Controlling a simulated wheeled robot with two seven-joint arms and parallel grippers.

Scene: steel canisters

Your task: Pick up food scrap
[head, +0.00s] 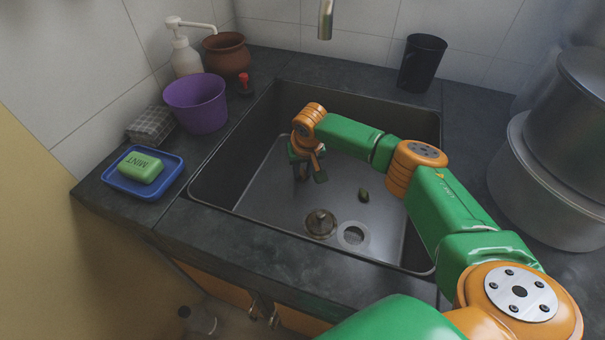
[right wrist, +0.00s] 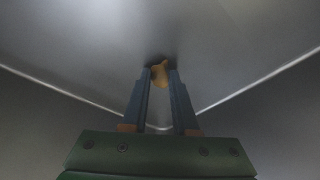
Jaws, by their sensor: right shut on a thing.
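My right gripper (head: 303,175) reaches down into the left part of the sink. In the right wrist view, its two fingers (right wrist: 160,78) are shut on a small orange-brown food scrap (right wrist: 160,72) at their tips, near a corner of the basin. The head view does not show this scrap clearly, as the gripper hides it. A second, small dark green scrap (head: 364,194) lies on the sink floor right of the gripper. My left gripper is not in view.
The steel sink (head: 275,205) has a drain hole (head: 353,236) and a brownish round strainer (head: 320,223) near its front. A purple bucket (head: 197,104), a blue tray (head: 117,180) with green soap (head: 140,167), and a black cup (head: 422,63) stand around it. Steel canisters (head: 545,185) stand at right.

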